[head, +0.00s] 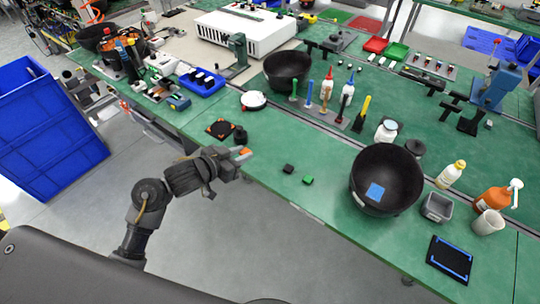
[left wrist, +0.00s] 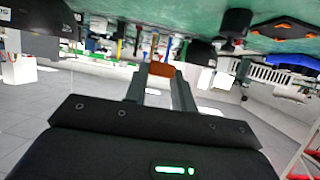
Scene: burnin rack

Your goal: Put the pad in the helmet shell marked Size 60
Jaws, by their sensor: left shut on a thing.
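My left gripper (head: 241,152) is shut on a small orange block (head: 246,154), which may be the pad; it also shows between the fingertips in the left wrist view (left wrist: 161,69). The gripper is near the front edge of the green bench. A large black helmet shell (head: 405,162) stands open side up at the right, with a blue square inside and a pale label on its outside, too small to read. A second black shell (head: 288,68) stands farther back. A third dark bowl shape (head: 90,36) is at the far left. My right gripper is not in view.
A black block (head: 288,169) and a green block (head: 308,180) lie between the gripper and the near shell. Bottles and upright tools (head: 346,98) stand behind. A grey cup (head: 437,207) and a black tray with blue strips (head: 450,259) are right of the near shell.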

